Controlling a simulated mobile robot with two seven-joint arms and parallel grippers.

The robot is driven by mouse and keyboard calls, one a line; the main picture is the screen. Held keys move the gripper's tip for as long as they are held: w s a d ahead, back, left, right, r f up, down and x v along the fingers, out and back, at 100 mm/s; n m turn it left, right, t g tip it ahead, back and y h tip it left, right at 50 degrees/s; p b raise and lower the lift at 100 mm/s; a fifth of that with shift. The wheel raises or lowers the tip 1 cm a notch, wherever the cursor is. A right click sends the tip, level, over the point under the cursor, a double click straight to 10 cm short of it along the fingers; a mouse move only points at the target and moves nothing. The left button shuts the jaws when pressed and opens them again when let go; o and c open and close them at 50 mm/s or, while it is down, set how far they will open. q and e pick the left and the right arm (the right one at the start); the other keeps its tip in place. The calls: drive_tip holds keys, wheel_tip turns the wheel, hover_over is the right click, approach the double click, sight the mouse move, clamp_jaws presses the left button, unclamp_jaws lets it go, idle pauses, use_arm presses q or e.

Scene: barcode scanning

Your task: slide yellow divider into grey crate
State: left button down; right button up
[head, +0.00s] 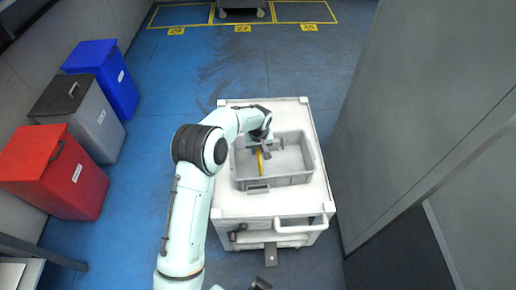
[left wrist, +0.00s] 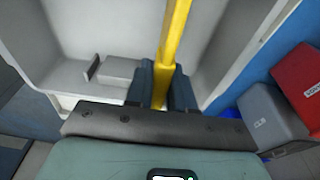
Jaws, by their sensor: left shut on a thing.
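My left gripper (head: 262,146) reaches in over the grey crate (head: 302,177), which stands on a white cart. It is shut on the yellow divider (head: 260,162), a thin strip that shows inside the crate's outline, near its middle. In the left wrist view the divider (left wrist: 175,35) runs up from between the two dark fingers (left wrist: 162,88). The gripper and forearm hide part of the crate's left and far side. I cannot tell whether the divider touches the crate floor or sits in a slot. I cannot make out my right gripper.
The white cart (head: 313,203) has a handle at its near end. Red (head: 60,170), grey (head: 90,115) and blue (head: 105,75) bins stand at the left. A tall grey panel (head: 430,100) rises close on the right.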

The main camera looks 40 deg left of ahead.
use_arm(q)
drive_tip(key=shift+f+b, duration=1.95)
drive_tip(key=shift+f, duration=1.15)
drive_tip(key=c, duration=0.9)
unclamp_jaws()
wheel_tip(320, 180, up, 11)
drive_tip(key=p, duration=0.6)
drive_tip(key=shift+r+p, duration=0.1)
drive_tip(key=shift+p, duration=0.25)
